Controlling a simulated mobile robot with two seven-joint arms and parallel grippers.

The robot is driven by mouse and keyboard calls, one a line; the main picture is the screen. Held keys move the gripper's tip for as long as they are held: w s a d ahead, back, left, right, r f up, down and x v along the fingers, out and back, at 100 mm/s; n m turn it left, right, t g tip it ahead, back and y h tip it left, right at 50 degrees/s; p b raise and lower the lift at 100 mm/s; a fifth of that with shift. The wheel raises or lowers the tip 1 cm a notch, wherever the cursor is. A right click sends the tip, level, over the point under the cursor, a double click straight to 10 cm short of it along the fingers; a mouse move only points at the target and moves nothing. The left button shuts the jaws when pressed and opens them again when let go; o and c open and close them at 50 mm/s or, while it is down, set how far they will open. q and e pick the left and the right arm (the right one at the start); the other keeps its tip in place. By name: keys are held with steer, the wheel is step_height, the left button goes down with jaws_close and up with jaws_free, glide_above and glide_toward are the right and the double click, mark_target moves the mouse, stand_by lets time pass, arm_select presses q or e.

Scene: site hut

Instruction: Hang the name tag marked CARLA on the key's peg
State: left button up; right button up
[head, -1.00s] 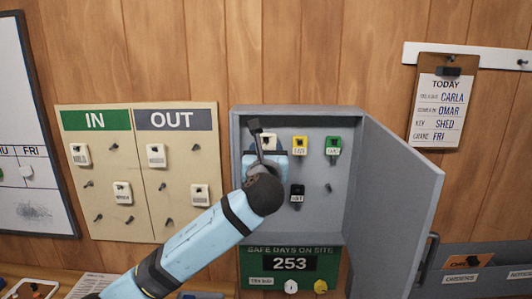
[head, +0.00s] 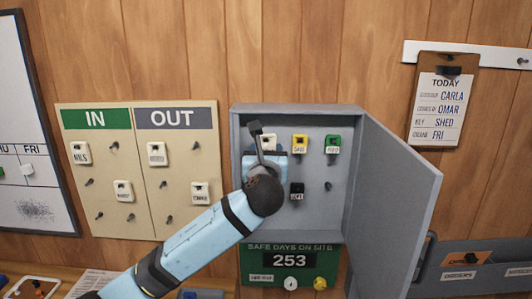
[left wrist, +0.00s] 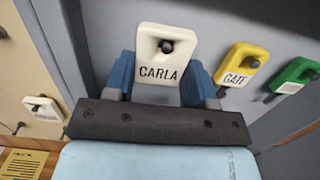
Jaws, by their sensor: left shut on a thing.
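The white name tag (left wrist: 157,72) reads CARLA in the left wrist view, upright. My left gripper (left wrist: 163,88) is shut on it, with a blue finger at each side of its lower part. A dark peg end (left wrist: 166,46) shows in the tag's hole; how far the tag sits on the peg is hard to tell. In the head view the tag's top (head: 267,139) shows at the left of the cabinet's upper row, and my gripper (head: 263,162) hides the rest. My right gripper is not in view.
The grey key cabinet (head: 293,111) stands open, its door (head: 396,195) swung out right. A yellow tag (head: 299,144), a green tag (head: 333,145) and a black tag (head: 297,191) hang inside. The IN/OUT board (head: 137,215) is left.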

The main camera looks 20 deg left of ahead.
arm_select(q)
steer(key=o, duration=0.9)
steer(key=b+v, duration=0.2)
steer(key=v, duration=1.2)
steer(key=s+d+f+n+g+h, duration=0.15)
steer(key=f+n, duration=0.25)
steer(key=f, duration=0.6)
steer(key=s+f+n+g+h+p, duration=0.1)
steer(key=s+f+n+g+h, duration=0.3)
steer(key=f, duration=0.6)
steer(key=w+f+n+h, duration=0.15)
steer(key=f+n, duration=0.35)
steer(key=f, duration=0.5)
steer(key=s+a+f+n, duration=0.1)
steer(key=s+f+n, duration=0.4)
steer(key=s+f, duration=0.1)
steer(key=s+a+f+n+g+h+p, duration=0.1)
steer(key=s+a+f+n, duration=0.1)
steer(key=s+f+n, duration=0.4)
steer(key=s+a+f+n+g, duration=0.1)
steer(key=s+f+n, duration=0.4)
steer(key=s, duration=0.3)
steer(key=shift+s+a+f+n+h+p, duration=0.1)
steer(key=shift+a+f+n+h+p, duration=0.1)
steer(key=shift+f, duration=0.2)
steer(key=shift+s+a+f+n+h+p, duration=0.1)
steer(key=shift+s+a+f+n, duration=0.1)
steer(key=shift+f, duration=0.15)
